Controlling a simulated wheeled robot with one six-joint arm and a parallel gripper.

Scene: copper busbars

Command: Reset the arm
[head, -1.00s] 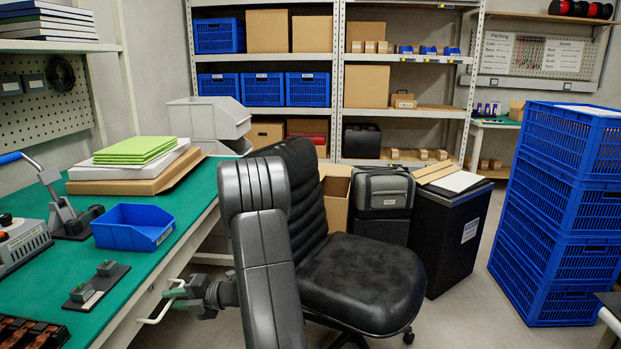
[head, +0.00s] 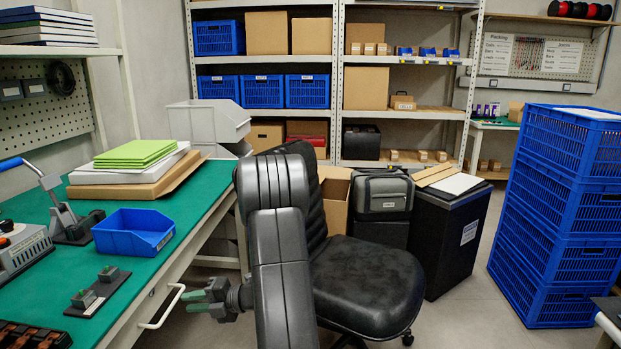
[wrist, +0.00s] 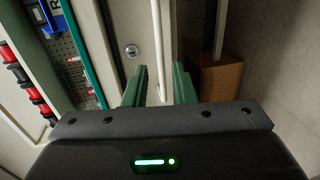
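My gripper (head: 200,301) is in the head view beside the front edge of the green-topped workbench (head: 205,213), near a white drawer handle (head: 166,308). Its green fingers point left toward the bench. In the wrist view, the two green fingers of my gripper (wrist: 160,85) stand apart with a gap between them, and nothing is held. The white handle also shows through that gap in the wrist view (wrist: 157,45). The drawer front with a round lock (wrist: 132,51) is beside it.
A black office chair (head: 365,280) stands right behind my arm. Blue crates (head: 555,220) are stacked at the right. A blue bin (head: 133,232) and a small fixture (head: 97,291) sit on the bench. Some floor is open between the chair and the crates.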

